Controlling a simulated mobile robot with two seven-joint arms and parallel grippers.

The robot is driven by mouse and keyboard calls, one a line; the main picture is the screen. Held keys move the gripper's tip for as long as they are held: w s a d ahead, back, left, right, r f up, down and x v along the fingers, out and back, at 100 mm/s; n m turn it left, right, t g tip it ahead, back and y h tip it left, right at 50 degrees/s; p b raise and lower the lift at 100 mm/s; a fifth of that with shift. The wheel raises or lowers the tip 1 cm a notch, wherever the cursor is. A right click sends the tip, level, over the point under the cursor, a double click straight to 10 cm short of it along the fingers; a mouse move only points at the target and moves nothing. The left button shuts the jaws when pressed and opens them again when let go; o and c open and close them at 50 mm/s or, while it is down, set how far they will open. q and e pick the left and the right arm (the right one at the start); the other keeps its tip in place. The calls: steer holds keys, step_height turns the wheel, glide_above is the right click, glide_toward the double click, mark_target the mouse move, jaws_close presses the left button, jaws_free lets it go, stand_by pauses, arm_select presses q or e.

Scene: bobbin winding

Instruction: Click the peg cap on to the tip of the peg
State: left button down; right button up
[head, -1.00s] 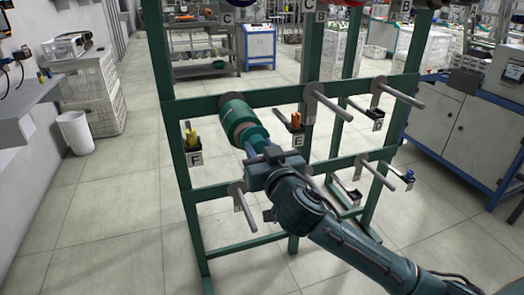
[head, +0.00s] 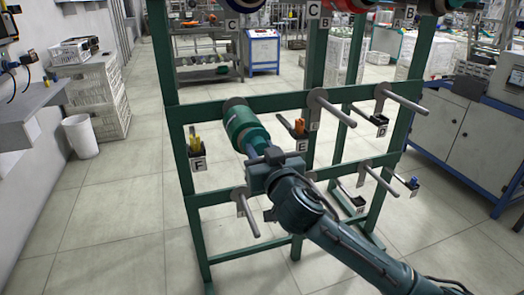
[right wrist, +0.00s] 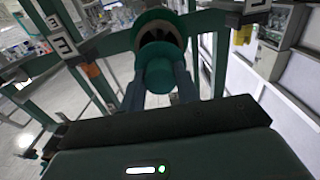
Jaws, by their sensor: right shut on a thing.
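My right gripper (head: 259,154) is at the upper left peg of the green rack. It also shows in the right wrist view (right wrist: 160,90), with its two fingers shut on a green round peg cap (right wrist: 158,70). The cap is in front of a green bobbin (head: 240,118) that sits on that peg. In the wrist view the bobbin (right wrist: 152,22) shows its rim and dark hollow end behind the cap. The peg and its tip are hidden by the cap and bobbin, so I cannot tell whether the cap touches the tip. My left gripper is out of view.
The green rack (head: 280,99) has several bare grey pegs, one right of the bobbin (head: 342,113) and one below the gripper (head: 249,218). Small labelled holders hang on it, F with yellow pieces (head: 195,147) and E with orange pieces (head: 299,126).

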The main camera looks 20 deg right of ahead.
steer(key=shift+w, duration=0.15)
steer(key=shift+w, duration=0.15)
steer(key=o, duration=1.2)
steer(key=s, duration=1.3)
steer(key=shift+s+d, duration=0.15)
steer(key=shift+d, duration=0.05)
